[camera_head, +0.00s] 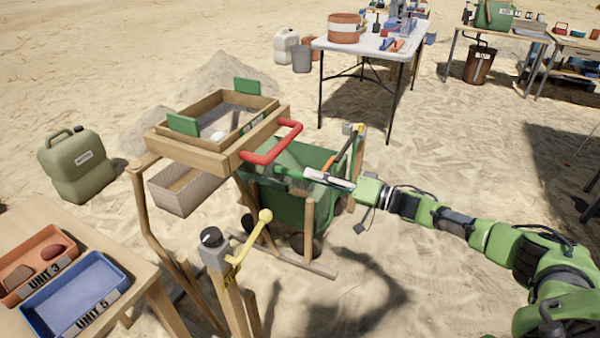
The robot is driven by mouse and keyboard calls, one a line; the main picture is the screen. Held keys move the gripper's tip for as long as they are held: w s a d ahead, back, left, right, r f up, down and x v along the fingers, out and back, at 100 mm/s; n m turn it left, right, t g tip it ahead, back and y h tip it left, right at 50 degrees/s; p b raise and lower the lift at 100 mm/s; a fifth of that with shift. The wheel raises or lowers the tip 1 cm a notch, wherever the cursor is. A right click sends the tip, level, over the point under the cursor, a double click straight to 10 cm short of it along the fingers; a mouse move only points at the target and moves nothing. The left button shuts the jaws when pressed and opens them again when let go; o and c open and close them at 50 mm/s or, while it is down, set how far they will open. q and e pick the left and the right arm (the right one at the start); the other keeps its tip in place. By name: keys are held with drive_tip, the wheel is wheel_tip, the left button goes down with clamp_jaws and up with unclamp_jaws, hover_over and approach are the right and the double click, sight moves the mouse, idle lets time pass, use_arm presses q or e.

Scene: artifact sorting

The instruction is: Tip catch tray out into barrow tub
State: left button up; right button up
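A shallow wooden box with grey sides, which looks like the catch tray (180,193), sits level below the left side of the wooden sieve frame (215,150). The green barrow tub (285,208) stands to its right, partly hidden by the frame's posts and my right arm. My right gripper (283,172) reaches in from the right and points left over the tub, just below the red handle. It appears apart from the catch tray. My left gripper is out of view.
A red handle (272,147) juts from the sieve frame. A post with a yellow-knobbed lever (265,216) stands in front. A table with a blue tray (75,290) and red tray (38,262) is at lower left. A green jerrycan (75,168) stands left.

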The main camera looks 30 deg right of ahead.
drive_tip(key=v, duration=0.4)
drive_tip(key=shift+s+d, duration=0.1)
idle(1.3)
